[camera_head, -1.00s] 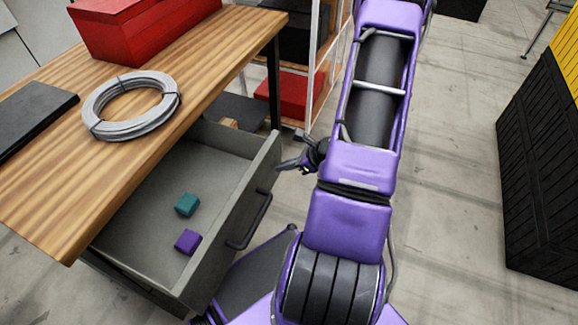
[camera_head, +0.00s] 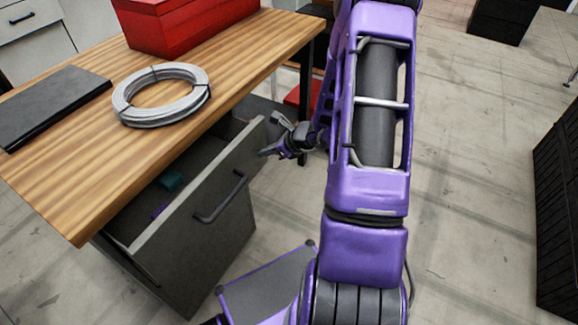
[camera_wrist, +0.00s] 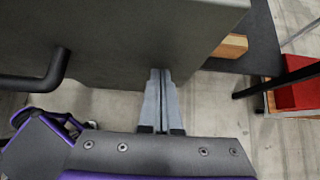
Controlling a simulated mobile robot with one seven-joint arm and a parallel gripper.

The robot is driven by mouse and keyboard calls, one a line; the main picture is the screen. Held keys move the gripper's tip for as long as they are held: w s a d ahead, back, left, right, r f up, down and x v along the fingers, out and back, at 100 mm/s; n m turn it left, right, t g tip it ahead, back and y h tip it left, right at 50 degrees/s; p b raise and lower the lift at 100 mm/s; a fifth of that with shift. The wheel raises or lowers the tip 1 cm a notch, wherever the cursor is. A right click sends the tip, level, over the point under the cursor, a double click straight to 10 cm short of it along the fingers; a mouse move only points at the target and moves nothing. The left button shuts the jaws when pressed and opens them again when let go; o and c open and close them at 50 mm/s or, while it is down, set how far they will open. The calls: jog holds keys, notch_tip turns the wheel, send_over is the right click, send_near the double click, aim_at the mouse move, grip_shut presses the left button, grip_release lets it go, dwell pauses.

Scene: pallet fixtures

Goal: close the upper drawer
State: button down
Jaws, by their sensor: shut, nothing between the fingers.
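The upper drawer (camera_head: 190,215) is a grey drawer under the wooden workbench, with a dark bar handle on its front. It stands partly open, with a narrow gap showing its inside. A teal block (camera_head: 172,180) and a purple block (camera_head: 160,211) lie in it. My gripper (camera_head: 265,152) is shut and empty, at the far end of the drawer front near its top edge. In the wrist view my gripper (camera_wrist: 162,78) points at the edge of the grey drawer front (camera_wrist: 140,40), with the handle (camera_wrist: 45,80) to the left. Whether the fingertips touch it I cannot tell.
The wooden workbench (camera_head: 70,185) carries a coil of grey cable (camera_head: 130,115), a red box (camera_head: 185,25) and a dark flat case (camera_head: 45,115). A black crate (camera_head: 560,200) stands at the right. The floor between is clear.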

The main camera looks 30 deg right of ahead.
jog(key=b, duration=0.2)
send_near(229, 136)
jog(key=a, duration=0.1)
jog(key=a+f, duration=0.1)
jog(key=a, duration=0.1)
jog(key=a+f, duration=0.1)
jog(key=shift+a, duration=0.3)
jog(key=shift+w+a+r, duration=0.1)
jog(key=shift+w, duration=0.15)
jog(key=shift+a+r, duration=0.1)
jog(key=shift+a, duration=0.05)
